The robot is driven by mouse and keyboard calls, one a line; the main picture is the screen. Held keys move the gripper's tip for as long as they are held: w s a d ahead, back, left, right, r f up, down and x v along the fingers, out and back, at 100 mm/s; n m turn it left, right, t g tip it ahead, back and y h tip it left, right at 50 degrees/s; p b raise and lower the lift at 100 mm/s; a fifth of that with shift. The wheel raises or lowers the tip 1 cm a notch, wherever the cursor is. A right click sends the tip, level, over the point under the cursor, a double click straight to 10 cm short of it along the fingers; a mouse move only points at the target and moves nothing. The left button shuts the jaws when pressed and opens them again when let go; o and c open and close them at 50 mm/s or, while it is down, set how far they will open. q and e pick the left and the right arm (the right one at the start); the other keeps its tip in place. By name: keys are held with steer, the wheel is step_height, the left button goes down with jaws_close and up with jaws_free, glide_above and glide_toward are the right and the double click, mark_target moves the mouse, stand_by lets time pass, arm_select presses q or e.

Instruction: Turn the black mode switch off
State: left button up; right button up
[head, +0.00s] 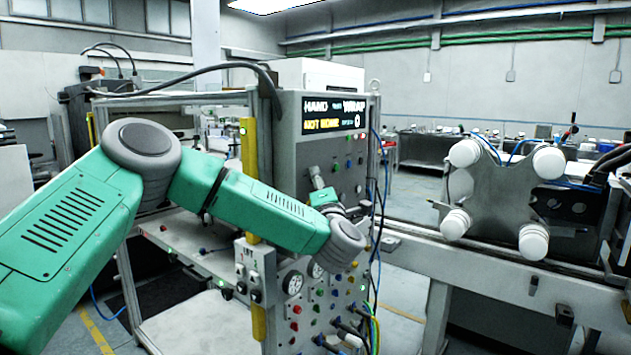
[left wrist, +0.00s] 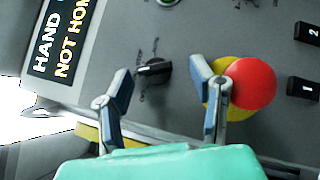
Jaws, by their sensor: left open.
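The black mode switch (left wrist: 153,72) is a small rotary knob on the grey panel in the left wrist view. Its handle lies roughly sideways in that picture, with small markings around it that I cannot read. My left gripper (left wrist: 159,70) is open, with one finger on each side of the switch and visible gaps between. I cannot tell how far the fingertips stand from the panel. In the head view the left gripper (head: 318,178) is in front of the control panel (head: 292,150), where I cannot make out the switch. My right gripper is in neither view.
A red mushroom button (left wrist: 250,83) on a yellow base sits right beside the right finger. Black numbered switches (left wrist: 304,88) are farther right. A lit display (head: 334,114) tops the panel. A metal plate with white cups (head: 505,190) stands at right.

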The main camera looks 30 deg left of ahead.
arm_select(q)
steer(key=shift+w+d+r, duration=0.4)
steer(key=shift+d+r, duration=0.05)
steer(key=shift+d, duration=0.25)
steer(key=shift+w+d, duration=0.1)
steer(key=shift+a, duration=0.35)
steer(key=shift+a+f, duration=0.25)
steer(key=shift+a, duration=0.65)
steer(key=c, duration=1.1)
steer(key=shift+a, duration=0.1)
steer(key=shift+c, duration=0.2)
steer(key=shift+d+f, duration=0.15)
steer(key=shift+d, duration=0.4)
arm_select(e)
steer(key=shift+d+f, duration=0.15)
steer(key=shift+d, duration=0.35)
